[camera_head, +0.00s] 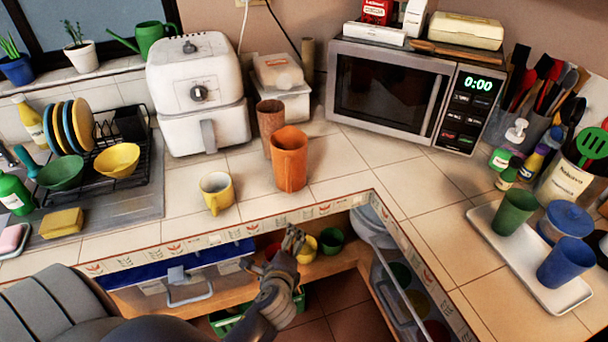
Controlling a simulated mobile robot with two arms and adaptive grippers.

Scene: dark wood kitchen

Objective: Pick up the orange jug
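The orange jug (290,163) stands upright on the tiled counter, near the inner corner and close to the front edge. A tall brown cup (269,117) stands just behind it to the left and is partly hidden by it. My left gripper (270,250) is in front of the counter, below its edge and apart from the jug. Its two fingers look spread, with nothing visible between them. My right gripper is not in view.
A yellow mug (216,192) stands left of the jug. Behind are a white air fryer (199,92) and a microwave (388,90). A tray (538,262) with cups is at right. An open shelf with cups lies below the counter. Counter right of the jug is clear.

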